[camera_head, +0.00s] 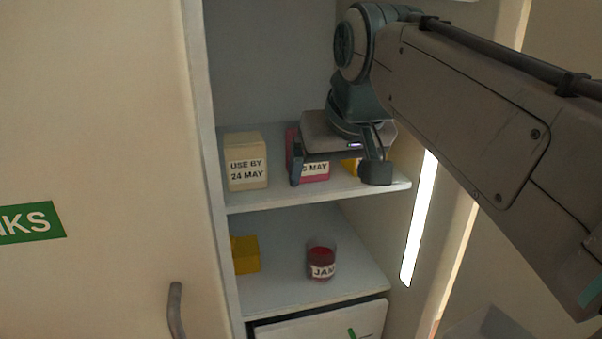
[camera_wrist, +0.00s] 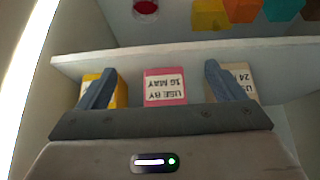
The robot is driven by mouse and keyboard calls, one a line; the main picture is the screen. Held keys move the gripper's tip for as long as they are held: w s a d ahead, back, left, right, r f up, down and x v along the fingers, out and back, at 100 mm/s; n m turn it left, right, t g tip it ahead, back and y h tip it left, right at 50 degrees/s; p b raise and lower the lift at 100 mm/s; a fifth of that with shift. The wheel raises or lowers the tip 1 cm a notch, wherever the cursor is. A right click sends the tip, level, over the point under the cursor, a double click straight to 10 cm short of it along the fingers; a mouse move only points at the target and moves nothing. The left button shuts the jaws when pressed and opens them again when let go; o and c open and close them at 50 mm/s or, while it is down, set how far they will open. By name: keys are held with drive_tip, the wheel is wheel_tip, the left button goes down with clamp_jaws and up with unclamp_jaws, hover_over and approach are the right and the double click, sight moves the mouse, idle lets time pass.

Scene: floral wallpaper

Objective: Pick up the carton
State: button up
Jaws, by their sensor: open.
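A pink carton (camera_head: 316,170) with a white label ending in "MAY" stands on the upper shelf, partly hidden behind my gripper (camera_head: 336,172). A beige carton (camera_head: 246,160) labelled "USE BY 24 MAY" stands to its left, and a yellow carton (camera_head: 351,165) is mostly hidden on its right. In the wrist view, which is upside down, the pink carton (camera_wrist: 166,87) appears between the two open fingers, apart from both. The yellow carton (camera_wrist: 121,92) and the beige carton (camera_wrist: 243,76) show partly behind the fingers. My gripper is empty.
The upper shelf (camera_head: 290,196) has a front edge below the cartons. The lower shelf (camera_head: 290,287) holds a jar of red jam (camera_head: 321,262) and a yellow box (camera_head: 245,254). A cupboard door (camera_head: 110,120) stands at left; a partly open drawer (camera_head: 320,322) is below.

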drive_tip(key=w+a, duration=0.1)
drive_tip(key=w, duration=0.3)
drive_tip(key=w+p, duration=0.1)
drive_tip(key=w, duration=0.2)
drive_tip(key=w+a+p, duration=0.1)
drive_tip(key=w, duration=0.3)
drive_tip(key=shift+w+a+r, duration=0.1)
drive_tip(key=shift+w+a, duration=0.2)
drive_tip(key=shift+w, duration=0.05)
drive_tip(key=shift+w+f, duration=0.35)
drive_tip(key=shift+f, duration=0.15)
drive_tip(key=c, duration=1.2)
